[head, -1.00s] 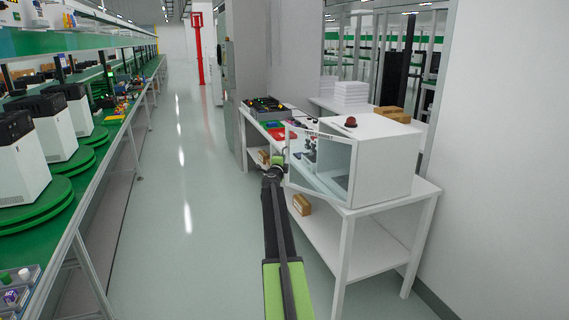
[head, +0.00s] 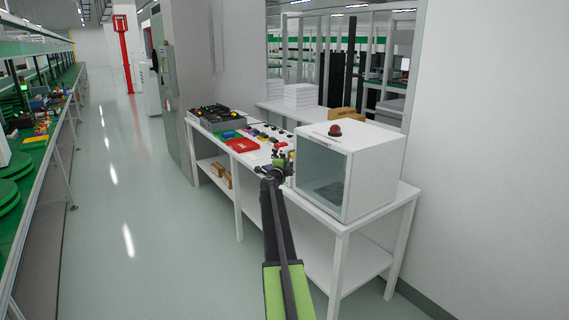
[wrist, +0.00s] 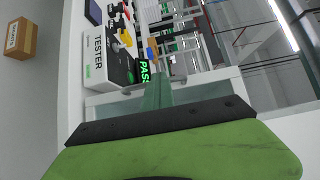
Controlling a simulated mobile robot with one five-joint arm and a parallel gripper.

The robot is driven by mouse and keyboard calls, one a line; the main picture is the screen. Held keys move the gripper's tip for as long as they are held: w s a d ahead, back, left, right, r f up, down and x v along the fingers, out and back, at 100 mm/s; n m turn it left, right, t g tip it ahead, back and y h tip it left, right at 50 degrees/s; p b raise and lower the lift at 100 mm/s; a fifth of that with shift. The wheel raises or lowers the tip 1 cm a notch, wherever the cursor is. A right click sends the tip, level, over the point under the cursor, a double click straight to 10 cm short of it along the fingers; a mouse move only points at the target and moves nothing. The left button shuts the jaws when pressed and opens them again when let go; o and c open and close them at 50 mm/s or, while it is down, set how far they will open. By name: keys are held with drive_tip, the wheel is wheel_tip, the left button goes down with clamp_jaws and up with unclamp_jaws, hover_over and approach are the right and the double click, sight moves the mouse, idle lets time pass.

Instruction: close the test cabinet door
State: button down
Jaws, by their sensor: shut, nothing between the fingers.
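The test cabinet (head: 375,170) is a white box with a red dome on top, on the right part of a white bench. Its glass door (head: 322,176) lies across the front and looks flush with the frame; I cannot tell whether a small gap is left. My gripper (head: 279,160) is at the left edge of the cabinet front, over the bench side. It is shut and empty. I cannot tell whether it touches the door. In the wrist view my gripper (wrist: 160,95) points toward a white tester (wrist: 103,62) with a lit green PASS display.
On the bench (head: 395,215), left of the cabinet, are a red tray (head: 242,145), a dark tray of parts (head: 215,118) and small coloured items. Small brown boxes (head: 222,174) lie on the lower shelf. A wall stands at right. The aisle floor (head: 130,220) at left is clear.

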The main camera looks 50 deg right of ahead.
drive_tip(key=shift+w+d+r, duration=0.4)
drive_tip(key=shift+w+r, duration=0.05)
drive_tip(key=shift+w, duration=0.15)
drive_tip(key=shift+d, duration=0.1)
drive_tip(key=a, duration=1.5)
drive_tip(key=shift+s+f, duration=0.2)
